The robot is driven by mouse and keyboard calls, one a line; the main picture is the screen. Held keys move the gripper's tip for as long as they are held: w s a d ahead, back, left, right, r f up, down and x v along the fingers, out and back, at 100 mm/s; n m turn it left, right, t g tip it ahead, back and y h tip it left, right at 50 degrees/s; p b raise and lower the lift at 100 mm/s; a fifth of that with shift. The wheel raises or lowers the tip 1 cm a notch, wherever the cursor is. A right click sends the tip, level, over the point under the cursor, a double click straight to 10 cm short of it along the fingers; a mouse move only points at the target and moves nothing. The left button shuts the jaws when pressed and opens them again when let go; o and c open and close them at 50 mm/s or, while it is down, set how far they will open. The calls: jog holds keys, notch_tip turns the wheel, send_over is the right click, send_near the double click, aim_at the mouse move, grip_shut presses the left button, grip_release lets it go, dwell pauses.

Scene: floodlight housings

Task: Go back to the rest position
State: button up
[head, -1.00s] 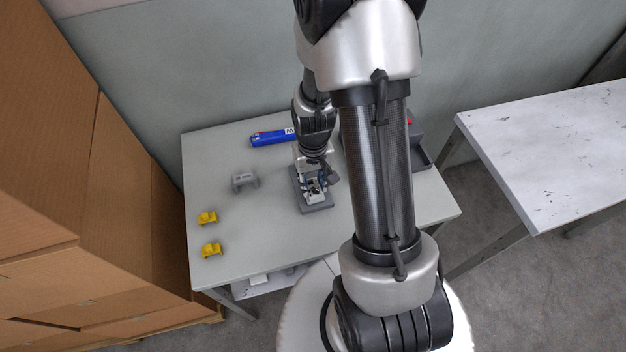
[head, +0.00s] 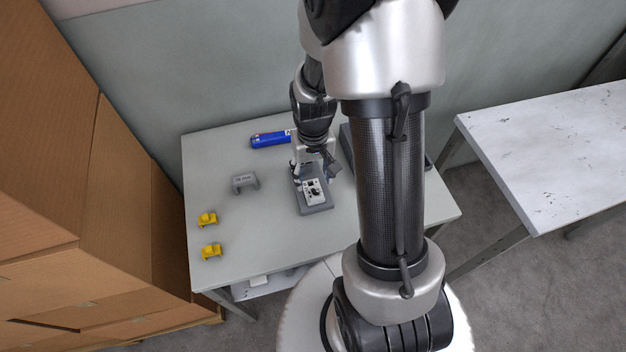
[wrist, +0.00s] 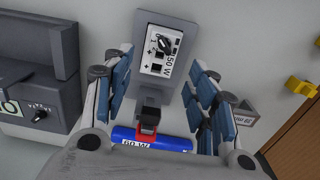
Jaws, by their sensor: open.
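My gripper (head: 316,168) is open and empty above the work table (head: 270,235). In the wrist view its blue-padded fingers (wrist: 160,80) stand wide apart. Ahead of them is a white block (wrist: 160,50) marked 50 W, with a dark knob, on a grey base plate (wrist: 187,30). In the head view the block (head: 313,190) sits on the grey base (head: 318,209), just in front of the gripper and apart from it. My arm hides part of the table's right side.
A blue cylinder (head: 268,139) lies behind on the left. A grey bracket (head: 244,181) and two yellow pieces (head: 207,218) (head: 211,251) sit left. A dark grey tray (head: 347,140) is partly hidden. Cardboard boxes (head: 120,190) stand left; another table (head: 550,150) stands right.

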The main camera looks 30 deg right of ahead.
notch_tip(320, 180, up, 8)
jog(key=shift+f, duration=0.2)
jog(key=shift+r, duration=0.1)
jog(key=s+a+r+n+t, duration=0.1)
jog(key=s+a+r+t, duration=0.1)
jog(key=s+a+r, duration=0.3)
jog(key=s+a+r+n+t, duration=0.2)
jog(key=s+a+r, duration=0.3)
jog(key=s+r, duration=0.3)
notch_tip(320, 180, up, 4)
jog(key=shift+s+a+t, duration=0.25)
jog(key=shift+a+t, duration=0.05)
jog(key=shift+a, duration=0.05)
